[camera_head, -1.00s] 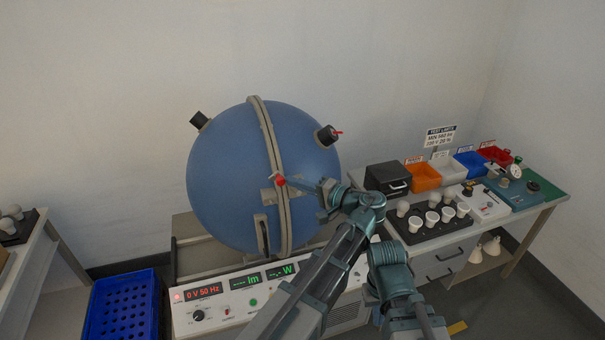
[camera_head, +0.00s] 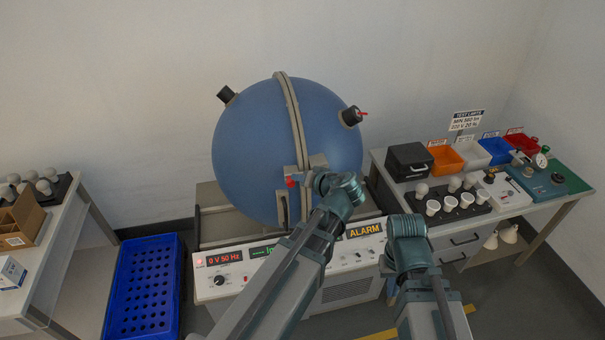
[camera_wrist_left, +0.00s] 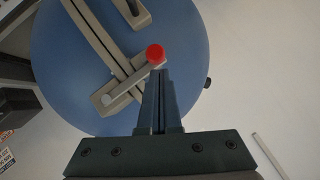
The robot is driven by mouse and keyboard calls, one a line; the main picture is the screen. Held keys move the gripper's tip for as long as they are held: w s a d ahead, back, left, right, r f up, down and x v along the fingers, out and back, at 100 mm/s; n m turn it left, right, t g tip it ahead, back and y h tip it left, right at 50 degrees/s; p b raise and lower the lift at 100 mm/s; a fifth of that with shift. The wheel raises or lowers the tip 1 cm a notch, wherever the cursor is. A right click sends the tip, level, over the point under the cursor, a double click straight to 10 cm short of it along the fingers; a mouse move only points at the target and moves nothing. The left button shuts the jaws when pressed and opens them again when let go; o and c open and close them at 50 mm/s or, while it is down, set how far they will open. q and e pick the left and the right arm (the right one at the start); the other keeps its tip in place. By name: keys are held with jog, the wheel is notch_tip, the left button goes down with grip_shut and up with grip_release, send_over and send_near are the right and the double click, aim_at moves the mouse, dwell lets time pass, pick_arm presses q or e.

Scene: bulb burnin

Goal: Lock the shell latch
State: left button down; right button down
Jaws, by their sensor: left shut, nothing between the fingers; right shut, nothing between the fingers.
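The shell latch (camera_wrist_left: 128,82) is a short grey lever with a red knob, set at the seam of a large blue sphere (camera_head: 252,140). In the head view its red knob (camera_head: 290,183) is just left of the seam band. My left gripper (camera_head: 311,180) is shut and empty just right of the knob. In the left wrist view, its fingertips (camera_wrist_left: 162,76) are right beside the red knob (camera_wrist_left: 155,54); I cannot tell whether they touch it. The lever lies diagonally there. My right arm is at the lower right of the head view, its fingers hidden.
A control panel (camera_head: 223,279) with an ALARM sign (camera_head: 364,230) is below the sphere. A blue crate (camera_head: 113,300) stands at the left. The right bench holds a black box (camera_head: 408,160), coloured bins and a bulb tray (camera_head: 422,217). My left arm crosses before the panel.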

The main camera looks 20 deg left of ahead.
pick_arm(q)
jog(key=shift+s+a+f+b, duration=0.15)
jog(key=shift+f+b, duration=0.15)
jog(key=shift+f, duration=0.15)
pick_arm(e)
jog(key=shift+a+f, duration=0.1)
jog(key=shift+f, duration=0.3)
